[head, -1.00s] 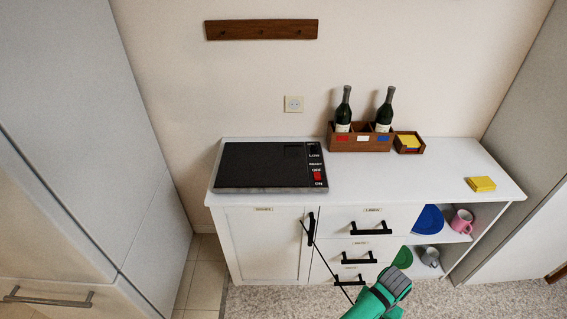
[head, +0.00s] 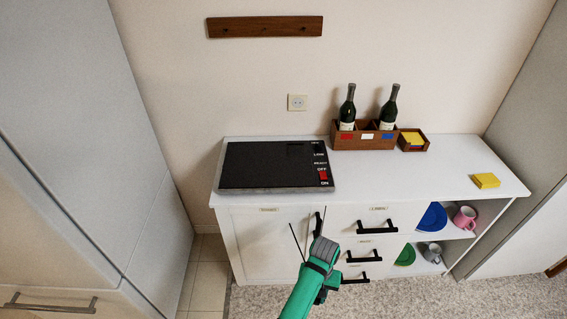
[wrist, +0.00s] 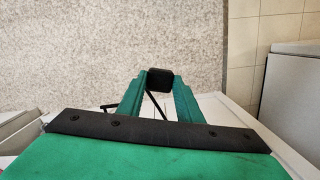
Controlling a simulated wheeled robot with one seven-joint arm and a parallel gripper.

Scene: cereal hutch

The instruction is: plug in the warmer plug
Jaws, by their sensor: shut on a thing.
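My gripper (head: 325,250) is in front of the cabinet, below counter height in the picture and well apart from the socket. In the wrist view, its green fingers are shut on the black warmer plug (wrist: 160,77). A thin dark cord (head: 298,243) shows left of my gripper. The plug is not clearly visible in the head view.
A wooden rack (head: 364,141) with two bottles and a small box (head: 413,140) stand at the counter's back. A yellow block (head: 486,181) lies at the right. Black drawer handles (head: 377,226) stick out near my gripper. The counter middle is clear.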

